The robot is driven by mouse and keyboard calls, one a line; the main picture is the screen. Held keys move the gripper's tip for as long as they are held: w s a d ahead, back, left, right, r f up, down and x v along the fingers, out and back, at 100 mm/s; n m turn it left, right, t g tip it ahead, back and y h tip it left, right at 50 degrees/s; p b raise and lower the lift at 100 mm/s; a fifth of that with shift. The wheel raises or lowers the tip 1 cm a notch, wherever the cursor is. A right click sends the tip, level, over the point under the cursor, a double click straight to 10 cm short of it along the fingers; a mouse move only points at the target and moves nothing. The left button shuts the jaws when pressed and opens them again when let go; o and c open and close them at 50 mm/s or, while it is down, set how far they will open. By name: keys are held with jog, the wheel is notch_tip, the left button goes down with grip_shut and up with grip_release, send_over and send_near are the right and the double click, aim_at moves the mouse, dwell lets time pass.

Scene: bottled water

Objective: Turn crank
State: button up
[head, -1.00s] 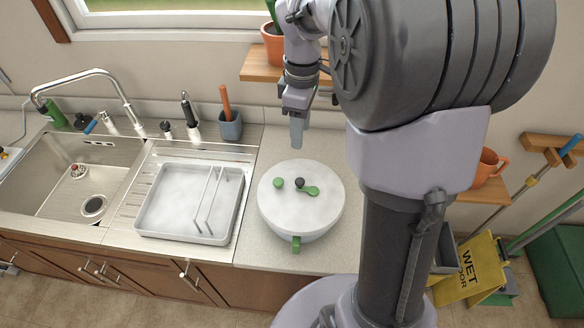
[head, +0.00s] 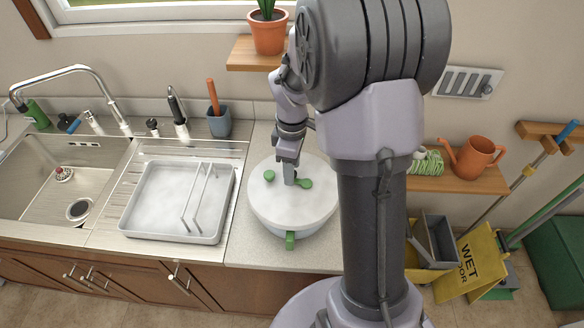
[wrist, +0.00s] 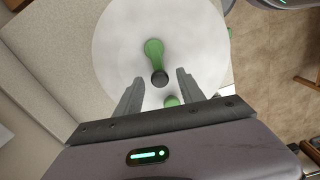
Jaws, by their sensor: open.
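The crank is a green arm (wrist: 153,50) with a dark knob (wrist: 158,78), on the round white lid (head: 320,208) of a pot-like container on the counter. In the head view the green end of the crank (head: 305,183) shows just right of my gripper (head: 290,178), which hides the knob. A separate green knob (head: 268,175) sits on the lid's left. In the wrist view my gripper (wrist: 158,92) is open, with its fingers apart on either side of the dark knob. I cannot tell whether they touch the lid.
A white dish tray (head: 150,233) with a rack stands left of the container, beside the sink (head: 35,190). A blue-grey cup (head: 220,125) is behind. A green handle (head: 290,240) sticks out from the container's front. A wooden shelf (head: 440,184) is to the right.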

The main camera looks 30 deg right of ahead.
grip_shut()
jog(key=shift+w+d, duration=0.1)
